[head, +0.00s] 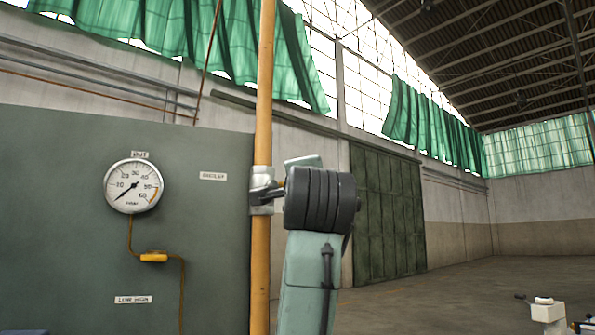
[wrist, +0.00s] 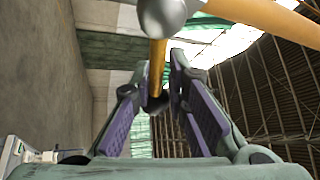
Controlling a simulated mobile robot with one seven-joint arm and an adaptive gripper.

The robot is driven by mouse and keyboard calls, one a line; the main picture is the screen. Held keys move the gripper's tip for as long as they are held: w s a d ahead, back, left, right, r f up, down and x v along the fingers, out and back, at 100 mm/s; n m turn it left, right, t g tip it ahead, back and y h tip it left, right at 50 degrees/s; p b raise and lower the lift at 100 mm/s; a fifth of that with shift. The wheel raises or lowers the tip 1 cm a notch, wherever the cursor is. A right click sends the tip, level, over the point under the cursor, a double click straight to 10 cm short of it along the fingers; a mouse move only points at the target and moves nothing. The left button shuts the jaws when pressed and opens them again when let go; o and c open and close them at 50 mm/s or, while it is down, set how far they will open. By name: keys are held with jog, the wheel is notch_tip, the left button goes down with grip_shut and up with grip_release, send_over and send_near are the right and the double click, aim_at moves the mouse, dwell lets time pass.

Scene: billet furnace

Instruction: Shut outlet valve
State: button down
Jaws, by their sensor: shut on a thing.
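An upright orange pipe (head: 262,100) runs past the grey-green panel in the head view. A pale metal valve body (head: 261,178) sits on it at mid height, and its rounded end (wrist: 165,14) shows at the top of the wrist view. My gripper (wrist: 160,62) has its purple-padded fingers on either side of an orange bar, which looks like the valve's handle (wrist: 157,50). It is shut on that handle, though the contact is partly hidden. In the head view my arm and its dark ribbed joint stand just right of the valve and hide the fingers and handle.
The panel (head: 60,220) carries a round gauge (head: 133,186), its needle at the low end, and a yellow fitting (head: 153,257) on a thin line. A dark green door (head: 387,215) stands behind. Open floor lies to the right, with white equipment (head: 547,311) at the lower right.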

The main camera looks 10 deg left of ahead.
jog(key=m, duration=0.1)
jog(key=f+m+h, duration=0.1)
jog(key=m, duration=0.1)
jog(key=shift+d+f+m+g+p, duration=0.15)
jog(key=shift+m+g+p, duration=0.15)
jog(key=shift+w+f+m+h, duration=0.1)
jog(key=shift+f+m+h, duration=0.2)
jog(key=shift+m+h, duration=0.1)
jog(key=shift+f, duration=0.2)
jog(key=c, duration=1.4)
grip_release()
jog(key=shift+o, duration=0.3)
jog(key=shift+r, duration=0.15)
